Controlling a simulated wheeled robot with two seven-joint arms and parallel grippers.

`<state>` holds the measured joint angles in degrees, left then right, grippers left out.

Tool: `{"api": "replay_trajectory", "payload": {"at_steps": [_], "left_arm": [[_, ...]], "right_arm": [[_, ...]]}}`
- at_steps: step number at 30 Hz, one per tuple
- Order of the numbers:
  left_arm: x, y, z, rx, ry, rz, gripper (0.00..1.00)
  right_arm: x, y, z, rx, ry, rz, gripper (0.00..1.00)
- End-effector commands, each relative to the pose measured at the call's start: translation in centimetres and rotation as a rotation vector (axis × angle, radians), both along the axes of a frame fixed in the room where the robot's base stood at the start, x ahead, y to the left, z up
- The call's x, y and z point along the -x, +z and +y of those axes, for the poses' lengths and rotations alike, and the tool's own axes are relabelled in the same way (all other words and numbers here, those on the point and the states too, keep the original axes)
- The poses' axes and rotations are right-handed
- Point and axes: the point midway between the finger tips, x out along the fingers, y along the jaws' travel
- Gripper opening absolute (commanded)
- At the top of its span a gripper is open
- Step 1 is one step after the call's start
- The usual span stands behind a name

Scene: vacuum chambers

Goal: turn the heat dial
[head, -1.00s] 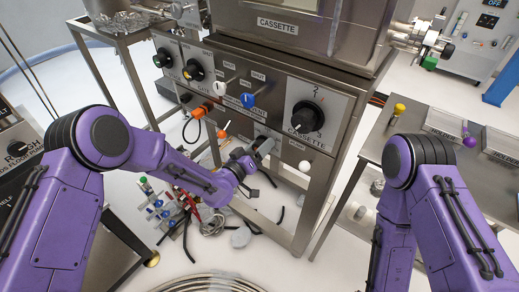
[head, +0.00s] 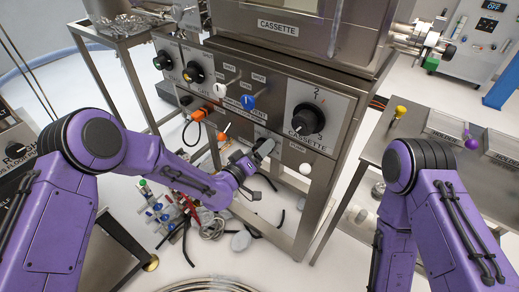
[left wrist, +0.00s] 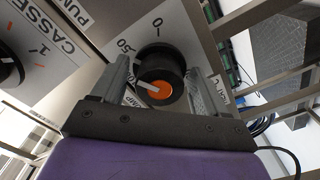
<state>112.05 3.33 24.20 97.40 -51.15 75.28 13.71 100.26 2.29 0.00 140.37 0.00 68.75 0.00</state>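A black round dial with an orange cap and a pale pointer line (left wrist: 160,78) shows in the left wrist view, on a pale plate marked 0 and 50. I cannot read a heat label on it. My left gripper (left wrist: 163,88) is open, with one finger on each side of this dial; I cannot tell whether they touch it. In the head view my left gripper (head: 264,149) is at the lower front panel, below and left of the cassette dial, and hides the orange-capped dial. My right gripper is not in view; only my right arm shows.
The cassette dial (head: 307,119) is above and right of my left gripper. A blue knob (head: 248,102), an orange-tipped lever (head: 223,137) and a white ball knob (head: 305,168) are nearby. Cables and valves (head: 185,210) lie on the floor below. A steel bench (head: 450,185) stands right.

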Motion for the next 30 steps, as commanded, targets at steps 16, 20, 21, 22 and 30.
{"api": "replay_trajectory", "payload": {"at_steps": [16, 20, 21, 22, 30], "left_arm": [[4.4, -0.2, 3.2, 0.002, 0.001, 0.002, 0.73], [6.7, -0.2, 4.9, 0.002, 0.001, 0.001, 0.73], [7.2, -0.2, 5.3, 0.001, 0.001, 0.0, 0.73], [7.6, -0.1, 5.6, 0.001, 0.0, 0.001, 0.73], [8.5, 0.0, 6.2, 0.001, 0.0, -0.001, 0.73]], "right_arm": [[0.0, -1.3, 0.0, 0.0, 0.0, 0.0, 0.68], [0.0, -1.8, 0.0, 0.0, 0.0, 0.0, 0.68], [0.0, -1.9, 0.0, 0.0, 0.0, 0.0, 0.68], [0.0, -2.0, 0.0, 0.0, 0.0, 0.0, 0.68], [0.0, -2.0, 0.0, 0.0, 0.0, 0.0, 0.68]]}}
